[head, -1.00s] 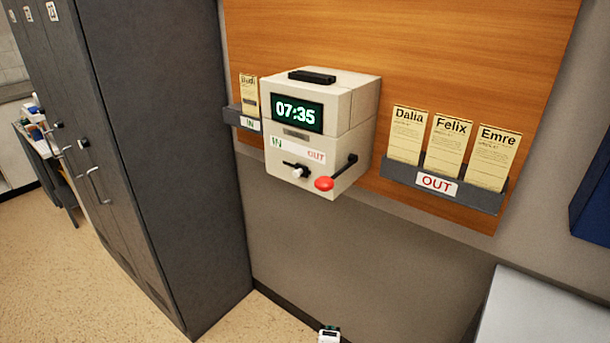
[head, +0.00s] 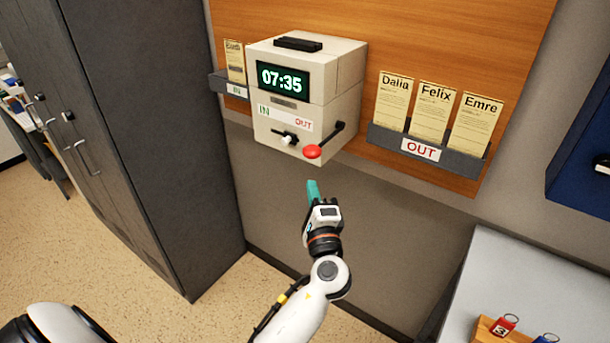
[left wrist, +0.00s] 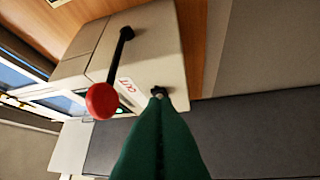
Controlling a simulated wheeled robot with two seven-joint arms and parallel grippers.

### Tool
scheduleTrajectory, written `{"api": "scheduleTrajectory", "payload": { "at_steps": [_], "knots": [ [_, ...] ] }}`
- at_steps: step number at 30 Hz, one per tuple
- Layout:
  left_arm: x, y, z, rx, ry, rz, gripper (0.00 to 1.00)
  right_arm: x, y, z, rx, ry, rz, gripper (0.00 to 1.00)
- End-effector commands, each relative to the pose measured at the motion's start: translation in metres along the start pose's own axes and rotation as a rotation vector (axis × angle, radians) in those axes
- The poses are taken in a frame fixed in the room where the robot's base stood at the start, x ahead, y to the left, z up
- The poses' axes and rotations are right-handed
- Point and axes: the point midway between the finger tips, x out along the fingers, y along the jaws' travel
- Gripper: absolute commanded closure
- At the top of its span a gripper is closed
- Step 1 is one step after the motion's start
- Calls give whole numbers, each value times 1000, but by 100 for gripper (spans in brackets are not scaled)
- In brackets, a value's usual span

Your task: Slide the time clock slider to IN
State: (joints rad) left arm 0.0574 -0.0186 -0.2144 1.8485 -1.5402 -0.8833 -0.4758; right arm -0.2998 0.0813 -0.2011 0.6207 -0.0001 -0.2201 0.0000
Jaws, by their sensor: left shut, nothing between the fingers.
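The time clock (head: 303,95) is a cream box on the wood panel, its display reading 07:35. Its white slider knob (head: 289,139) sits on a short dark track below the IN and OUT label (head: 284,119), near the middle of the track. A red-ended lever (head: 312,152) sticks out at the clock's right; its red knob also shows in the left wrist view (left wrist: 103,100). My left gripper (head: 313,188) is shut and empty, with green fingers, below the clock and the red knob and apart from them. My right gripper is not in view.
The OUT rack (head: 420,152) holds cards for Dalia, Felix and Emre at right. The IN rack (head: 228,86) holds a card at left. Grey lockers (head: 150,130) stand at left. A grey surface (head: 500,270) with tagged keys is at lower right.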

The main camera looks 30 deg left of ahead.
Motion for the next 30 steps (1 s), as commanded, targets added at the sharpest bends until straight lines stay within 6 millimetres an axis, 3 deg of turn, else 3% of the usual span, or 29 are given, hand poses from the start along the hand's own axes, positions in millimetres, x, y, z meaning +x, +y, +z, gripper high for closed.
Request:
{"api": "scheduleTrajectory", "payload": {
  "at_steps": [13, 21, 30],
  "knots": [
    [93, 5, -3, 1, 1, 1, 100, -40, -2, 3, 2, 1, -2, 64],
    [113, 2, -26, 0, -1, 0, 100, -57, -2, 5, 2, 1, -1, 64],
    [115, 0, -28, -2, -1, -1, 100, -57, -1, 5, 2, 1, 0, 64]
  ]
}}
